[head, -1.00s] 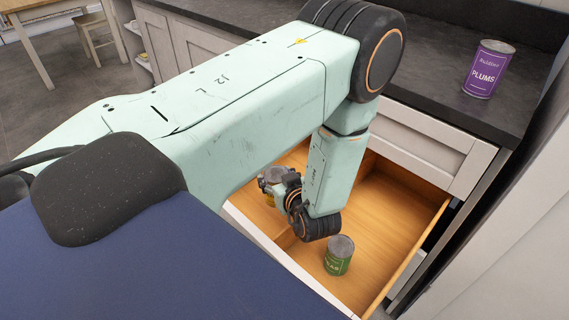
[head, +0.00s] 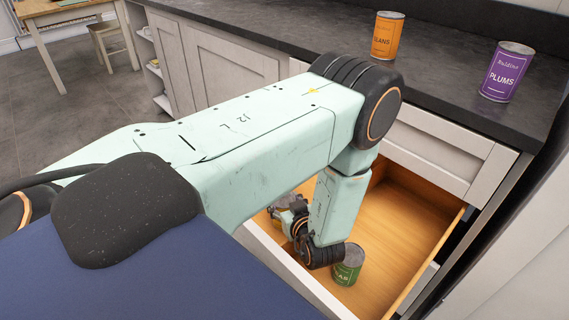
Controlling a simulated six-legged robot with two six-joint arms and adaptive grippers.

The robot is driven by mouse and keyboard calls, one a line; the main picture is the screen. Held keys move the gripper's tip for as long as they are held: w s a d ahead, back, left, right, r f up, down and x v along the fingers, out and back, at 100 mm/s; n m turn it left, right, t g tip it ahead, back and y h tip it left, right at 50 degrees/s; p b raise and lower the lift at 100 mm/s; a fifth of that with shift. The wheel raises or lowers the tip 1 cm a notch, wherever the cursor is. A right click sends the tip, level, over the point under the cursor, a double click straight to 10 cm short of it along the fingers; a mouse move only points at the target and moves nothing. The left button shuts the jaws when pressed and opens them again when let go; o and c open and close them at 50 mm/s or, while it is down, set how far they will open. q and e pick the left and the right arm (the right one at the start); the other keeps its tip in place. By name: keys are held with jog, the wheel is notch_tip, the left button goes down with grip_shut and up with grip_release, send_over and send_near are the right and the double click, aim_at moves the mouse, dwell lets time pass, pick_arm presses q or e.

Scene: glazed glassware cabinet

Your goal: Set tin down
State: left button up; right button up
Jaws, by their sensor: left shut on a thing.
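My left gripper (head: 284,212) reaches down into the open wooden drawer (head: 408,220), near its front left side. It is shut on a tin, but my wrist and the drawer front hide most of it, so its label cannot be read. A green tin (head: 349,268) stands upright on the drawer floor, to the right of the gripper. My wrist partly covers its left edge in the picture; I cannot tell whether they touch. My right gripper is not in view.
On the dark worktop (head: 450,75) above the drawer stand an orange tin (head: 388,36) and a purple plums tin (head: 507,72). The drawer's right and back floor is clear. A pale panel (head: 510,240) stands close on the right. A table and stool (head: 110,45) are far back left.

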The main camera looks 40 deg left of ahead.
pick_arm(q)
jog(key=o, duration=1.5)
jog(key=shift+f, duration=0.1)
jog(key=shift+c, duration=0.2)
jog(key=shift+r, duration=0.2)
jog(key=p+v, duration=0.2)
jog(key=v, duration=0.4)
jog(key=shift+r, duration=0.15)
jog(key=shift+s+d+r+p, duration=0.15)
jog(key=shift+s+d+p, duration=0.15)
jog(key=shift+d+p, duration=0.25)
